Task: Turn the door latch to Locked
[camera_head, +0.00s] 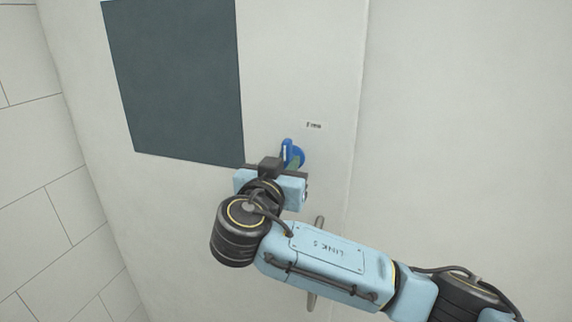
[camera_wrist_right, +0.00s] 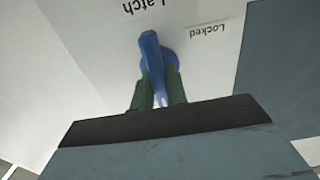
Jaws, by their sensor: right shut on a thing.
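The blue door latch (camera_head: 297,152), with a round base and a lever, sits on the pale door near its right side. In the head view the lever's visible end points up, with a white mark on it. My right gripper (camera_head: 291,163) is at the latch, partly hidden by its own wrist. In the right wrist view, the green fingers of the right gripper (camera_wrist_right: 158,84) stand on both sides of the blue latch lever (camera_wrist_right: 151,57) and are shut on it. A "Locked" label (camera_wrist_right: 207,30) shows upside down beside the latch. My left gripper is not in view.
A "Free" label (camera_head: 314,125) is on the door above the latch. A dark panel (camera_head: 180,85) fills the door's upper left. A grey bar handle (camera_head: 318,225) is below the latch, partly behind my right arm. A "Latch" label (camera_wrist_right: 148,4) is cut off at the top.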

